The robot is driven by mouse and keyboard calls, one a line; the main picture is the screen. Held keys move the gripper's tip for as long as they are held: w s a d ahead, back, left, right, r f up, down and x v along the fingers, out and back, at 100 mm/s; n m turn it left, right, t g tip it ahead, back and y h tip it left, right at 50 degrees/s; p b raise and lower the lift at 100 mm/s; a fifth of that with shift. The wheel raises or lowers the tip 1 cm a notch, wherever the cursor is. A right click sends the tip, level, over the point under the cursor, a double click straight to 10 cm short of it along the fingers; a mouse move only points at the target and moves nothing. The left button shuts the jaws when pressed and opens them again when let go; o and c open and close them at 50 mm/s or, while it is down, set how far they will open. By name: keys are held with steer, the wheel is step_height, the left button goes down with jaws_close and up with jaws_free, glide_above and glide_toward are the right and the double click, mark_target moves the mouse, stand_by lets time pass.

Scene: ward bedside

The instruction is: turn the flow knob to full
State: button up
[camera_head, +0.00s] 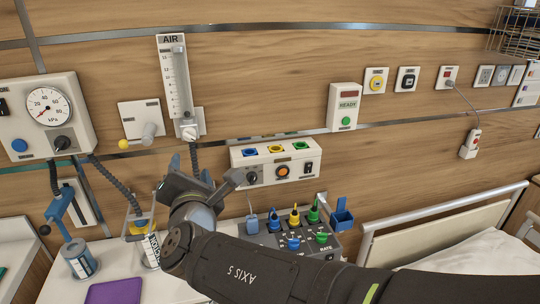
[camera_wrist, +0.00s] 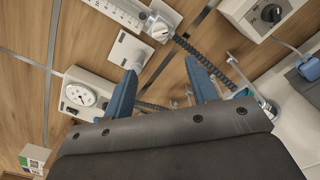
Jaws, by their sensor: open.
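The AIR flowmeter (camera_head: 178,85), a clear scaled tube on a white plate, is mounted upright on the wood wall. Its pale flow knob (camera_head: 189,132) is at the bottom; the knob also shows near the top of the wrist view (camera_wrist: 160,33). My gripper (camera_head: 190,172) is below the knob in the head view, apart from it. In the wrist view my gripper (camera_wrist: 161,65) has its two blue fingers spread wide with nothing between them. The knob lies beyond the fingertips there. The knob's exact setting is too small to read.
A white wall plate with a yellow-tipped lever (camera_head: 142,125) is left of the flowmeter, and a gauge unit (camera_head: 45,117) is farther left. A panel with coloured sockets (camera_head: 275,163) is right of my gripper. A corrugated hose hangs below the flowmeter. A bed rail (camera_head: 440,215) is at right.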

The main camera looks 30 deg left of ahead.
mark_target(190, 137)
steer(key=shift+v, duration=1.35)
steer(key=shift+w+a, duration=0.1)
steer(key=x, duration=1.7)
